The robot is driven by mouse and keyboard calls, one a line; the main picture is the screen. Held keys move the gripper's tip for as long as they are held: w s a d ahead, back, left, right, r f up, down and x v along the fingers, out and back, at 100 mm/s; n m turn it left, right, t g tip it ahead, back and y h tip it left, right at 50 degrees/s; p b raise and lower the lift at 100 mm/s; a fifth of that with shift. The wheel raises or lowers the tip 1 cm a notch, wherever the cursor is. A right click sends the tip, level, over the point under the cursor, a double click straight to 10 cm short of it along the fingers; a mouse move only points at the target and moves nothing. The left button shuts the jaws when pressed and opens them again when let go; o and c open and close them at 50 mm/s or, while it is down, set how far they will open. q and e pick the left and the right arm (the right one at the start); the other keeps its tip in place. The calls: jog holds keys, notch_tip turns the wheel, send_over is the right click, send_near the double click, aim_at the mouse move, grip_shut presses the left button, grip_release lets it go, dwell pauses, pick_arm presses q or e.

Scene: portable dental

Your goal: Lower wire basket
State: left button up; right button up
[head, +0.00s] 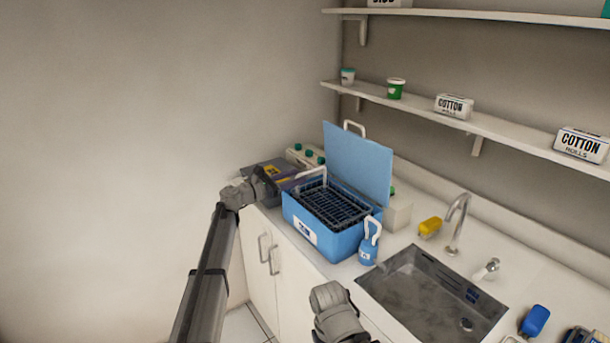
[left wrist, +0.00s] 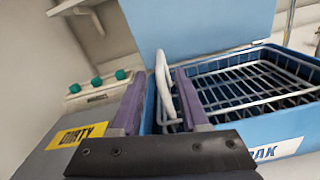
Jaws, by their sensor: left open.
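The wire basket (head: 335,207) sits inside the blue tub (head: 340,246), whose blue lid (head: 357,165) stands open behind it. The basket also shows in the left wrist view (left wrist: 252,90). Its white handle (head: 311,173) rises at the tub's left end. My left gripper (head: 287,177) is open at that end. In the left wrist view its two purple fingers (left wrist: 160,80) stand on either side of the white handle (left wrist: 163,85). I cannot tell whether they touch it. My right gripper is not in view.
A grey box with a yellow DIRTY label (left wrist: 78,135) stands left of the tub. A blue bottle (head: 368,246) stands close at the tub's front right. The sink (head: 432,290) and tap (head: 457,222) lie to the right. Shelves (head: 440,118) run above.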

aim_at(304, 174)
pick_arm(q)
jog(key=x, duration=0.4)
jog(key=shift+w+d, duration=0.1)
jog(key=shift+d, duration=0.1)
jog(key=shift+c, duration=0.2)
grip_shut()
dwell(1.0)
